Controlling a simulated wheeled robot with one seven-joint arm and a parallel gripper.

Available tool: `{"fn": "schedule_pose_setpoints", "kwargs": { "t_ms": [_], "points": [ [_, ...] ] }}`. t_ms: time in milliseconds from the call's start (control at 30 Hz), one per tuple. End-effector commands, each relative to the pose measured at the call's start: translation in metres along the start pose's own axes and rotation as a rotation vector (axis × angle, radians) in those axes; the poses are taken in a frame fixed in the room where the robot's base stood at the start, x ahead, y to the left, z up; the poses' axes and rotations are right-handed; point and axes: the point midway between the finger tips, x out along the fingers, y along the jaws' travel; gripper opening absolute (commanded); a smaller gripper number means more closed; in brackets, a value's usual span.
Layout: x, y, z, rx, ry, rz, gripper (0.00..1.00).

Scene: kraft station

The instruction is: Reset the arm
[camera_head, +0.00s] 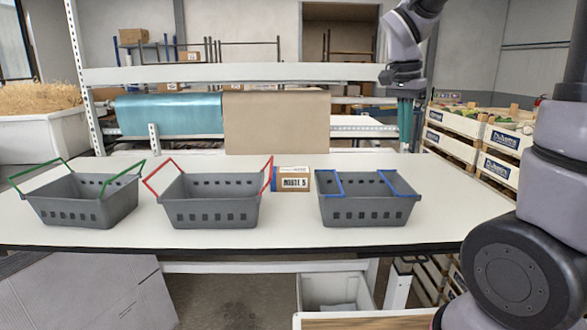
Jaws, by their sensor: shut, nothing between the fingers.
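My gripper (404,143) hangs at the upper right with its teal fingers pointing down. It is shut and holds nothing. It is above and behind the right end of the table, to the right of the basket with blue handles (366,212). My arm runs up and out of the top of the picture, and its lower links fill the right side.
A grey basket with green handles (82,214) and one with red handles (210,214) stand on the white table (290,237). A small box (293,180) stands behind them. Wooden crates (497,170) are stacked at right. Paper rolls hang behind.

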Motion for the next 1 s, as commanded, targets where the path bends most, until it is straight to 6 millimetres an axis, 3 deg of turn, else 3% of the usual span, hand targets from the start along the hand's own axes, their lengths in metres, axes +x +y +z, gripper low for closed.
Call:
{"fn": "schedule_pose_setpoints", "kwargs": {
  "t_ms": [33, 200, 500, 700, 1000],
  "points": [
    [-0.012, 0.014, 0.005, -0.039, -0.017, -0.068, 0.00],
    [-0.043, 0.049, 0.028, -0.211, -0.013, -0.279, 0.00],
    [-0.075, 0.093, 0.068, -0.459, 0.170, -0.540, 0.00],
    [-0.080, 0.101, 0.079, -0.525, 0.245, -0.587, 0.00],
    [-0.080, 0.102, 0.079, -0.533, 0.250, -0.589, 0.00]
  ]
}}
